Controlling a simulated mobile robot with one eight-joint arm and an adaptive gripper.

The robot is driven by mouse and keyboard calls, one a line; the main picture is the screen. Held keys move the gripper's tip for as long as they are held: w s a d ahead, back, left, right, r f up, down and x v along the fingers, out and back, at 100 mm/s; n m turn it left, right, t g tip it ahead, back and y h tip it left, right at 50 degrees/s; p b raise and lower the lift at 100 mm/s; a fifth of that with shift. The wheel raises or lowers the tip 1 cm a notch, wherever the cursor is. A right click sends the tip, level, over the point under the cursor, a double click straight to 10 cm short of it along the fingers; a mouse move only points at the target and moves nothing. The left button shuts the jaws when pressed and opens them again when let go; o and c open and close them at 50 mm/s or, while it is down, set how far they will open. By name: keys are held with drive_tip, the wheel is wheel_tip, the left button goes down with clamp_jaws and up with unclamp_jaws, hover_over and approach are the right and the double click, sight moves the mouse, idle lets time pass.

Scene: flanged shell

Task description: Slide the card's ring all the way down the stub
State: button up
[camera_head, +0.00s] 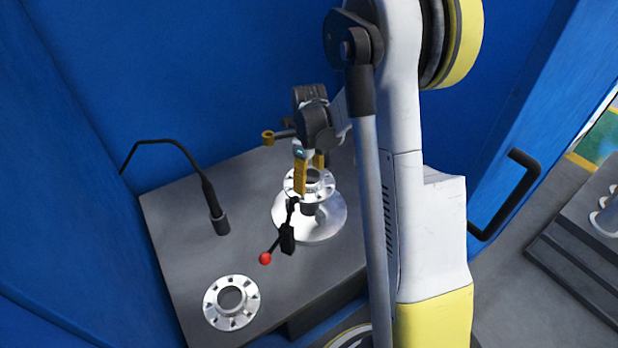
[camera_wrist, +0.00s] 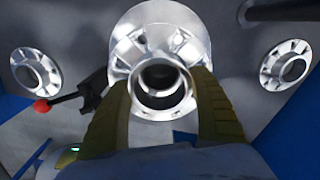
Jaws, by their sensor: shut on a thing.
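My gripper (camera_head: 309,177) points down with its yellow fingers shut on a silver flanged ring (camera_head: 294,186). In the wrist view the fingers (camera_wrist: 160,88) clasp the ring's neck (camera_wrist: 163,105) from both sides. The ring is above a wide silver base (camera_head: 325,232) on the grey bench. The ring looks roughly level and centred over the stub. I cannot tell how far it is around the stub. No card is visible.
A black clamp lever (camera_head: 287,240) with a red knob (camera_head: 265,258) stands close beside the base. A second flanged ring (camera_head: 231,302) lies front left; another (camera_wrist: 286,65) shows at right in the wrist view. A black gooseneck lamp (camera_head: 219,222) is at left. Blue walls enclose the bench.

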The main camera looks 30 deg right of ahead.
drive_tip(key=shift+f+b, duration=2.9)
drive_tip(key=shift+f, duration=0.4)
idle(0.5)
drive_tip(key=o, duration=1.5)
drive_tip(key=shift+o, duration=0.2)
wheel_tip(320, 180, up, 12)
drive_tip(key=shift+r, duration=0.1)
drive_tip(key=shift+a, duration=0.1)
